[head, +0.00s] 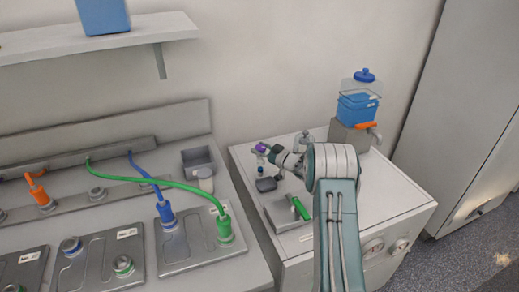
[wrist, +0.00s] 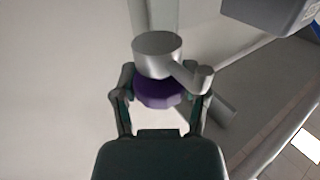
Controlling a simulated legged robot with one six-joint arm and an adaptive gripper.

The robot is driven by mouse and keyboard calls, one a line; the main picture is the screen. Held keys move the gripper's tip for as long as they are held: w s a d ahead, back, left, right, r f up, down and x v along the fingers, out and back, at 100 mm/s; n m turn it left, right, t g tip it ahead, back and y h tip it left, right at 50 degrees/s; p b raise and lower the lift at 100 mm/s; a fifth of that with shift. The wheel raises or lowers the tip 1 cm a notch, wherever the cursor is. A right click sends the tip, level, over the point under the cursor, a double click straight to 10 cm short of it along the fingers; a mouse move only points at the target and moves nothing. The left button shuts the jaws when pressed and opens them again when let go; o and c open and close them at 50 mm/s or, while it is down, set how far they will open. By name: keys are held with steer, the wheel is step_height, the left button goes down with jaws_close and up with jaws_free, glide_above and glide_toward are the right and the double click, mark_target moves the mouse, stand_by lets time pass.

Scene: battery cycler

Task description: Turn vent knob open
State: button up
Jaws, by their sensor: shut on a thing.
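A purple knob (wrist: 160,94), which I take for the vent knob, sits under a grey metal cylinder in the wrist view. My gripper (wrist: 160,86) has one dark finger on each side of the knob and is shut on it. In the head view the purple knob (head: 261,147) shows small at the tip of my gripper (head: 271,153), above the back left of the white cabinet. Much of the gripper is small there and partly hidden by my arm. I cannot tell the knob's turn angle.
A blue-filled tank (head: 357,107) with an orange tap handle stands at the cabinet's back right. A tray (head: 280,214) with a green-handled tool (head: 300,208) lies on the cabinet (head: 392,203). Left is a bench with battery modules and a green cable (head: 150,181). A shelf (head: 150,32) hangs above.

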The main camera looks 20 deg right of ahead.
steer(key=n+g+y, duration=0.4)
steer(key=shift+f+y, duration=0.15)
steer(key=shift+y, duration=0.15)
steer(key=shift+n+g+y, duration=0.8)
steer(key=shift+n+g, duration=0.1)
steer(key=shift+g, duration=0.3)
steer(key=shift+n+g+y, duration=0.4)
steer(key=shift+n+g, duration=0.3)
steer(key=shift+g, duration=0.3)
steer(key=o, duration=1.2)
steer(key=shift+c, duration=0.2)
steer(key=shift+d, duration=0.1)
steer(key=v, duration=0.7)
steer(key=shift+d, duration=0.25)
